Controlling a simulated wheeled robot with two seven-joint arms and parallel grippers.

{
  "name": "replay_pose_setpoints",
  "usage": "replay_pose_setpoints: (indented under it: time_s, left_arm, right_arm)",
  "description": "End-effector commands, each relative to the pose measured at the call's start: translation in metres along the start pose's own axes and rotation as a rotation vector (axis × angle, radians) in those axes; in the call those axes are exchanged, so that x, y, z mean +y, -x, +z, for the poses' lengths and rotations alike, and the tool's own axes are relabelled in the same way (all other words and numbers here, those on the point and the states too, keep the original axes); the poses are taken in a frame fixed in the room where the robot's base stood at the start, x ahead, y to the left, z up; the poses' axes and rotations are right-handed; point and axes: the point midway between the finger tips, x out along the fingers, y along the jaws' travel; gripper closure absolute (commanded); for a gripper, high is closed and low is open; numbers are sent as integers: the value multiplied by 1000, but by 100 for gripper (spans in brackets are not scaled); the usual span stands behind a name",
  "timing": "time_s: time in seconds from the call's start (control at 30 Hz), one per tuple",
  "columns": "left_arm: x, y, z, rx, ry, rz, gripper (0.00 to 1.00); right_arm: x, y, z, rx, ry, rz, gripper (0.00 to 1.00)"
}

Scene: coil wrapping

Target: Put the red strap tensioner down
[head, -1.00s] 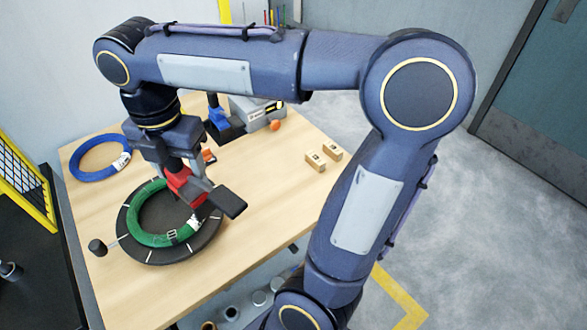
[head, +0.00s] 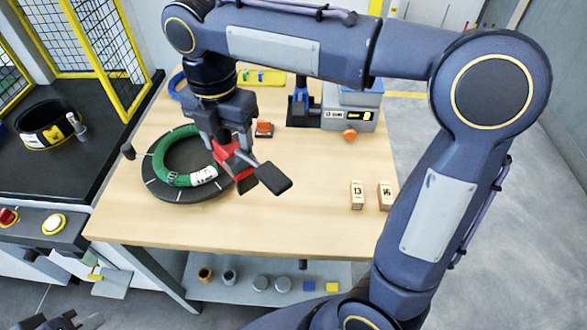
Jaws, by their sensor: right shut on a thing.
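The red strap tensioner (head: 236,166), with a black handle at its lower right, is held by my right gripper (head: 226,140). My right gripper is shut on it, just right of the green coil (head: 168,158). The tensioner's lower end is close to the turntable's right edge; I cannot tell whether it touches anything. The green coil lies on a dark round turntable (head: 160,190) and has a white label at its front right. Part of my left gripper (head: 68,322) shows at the bottom left edge; its jaws are cut off.
The wooden table (head: 290,220) is clear to the right of the tensioner. Two numbered blocks (head: 357,195) stand at the right. An orange ball (head: 350,134), a grey box (head: 345,118) and a small red-orange item (head: 264,128) are behind. A blue coil (head: 176,86) is partly hidden.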

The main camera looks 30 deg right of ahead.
Motion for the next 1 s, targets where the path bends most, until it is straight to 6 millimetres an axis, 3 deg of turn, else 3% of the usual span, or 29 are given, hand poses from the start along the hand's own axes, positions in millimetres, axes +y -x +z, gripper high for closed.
replay_pose_setpoints:
  time_s: [0.2, 0.4, 0.77, 1.0]
  left_arm:
    - [0, -1, 0, 0, 0, 0, 100]
    - [-2, -4, 2, 0, 0, 0, 100]
    - [-3, -6, 3, 0, 0, 0, 100]
    - [-4, -8, 4, 0, 0, 0, 100]
  right_arm:
    - [-28, -23, 47, 0, -9, -1, 90]
    - [-43, -57, 73, 1, -6, -2, 90]
    - [-55, -86, 93, 1, -5, -1, 90]
    - [-55, -114, 92, 0, -1, -1, 90]
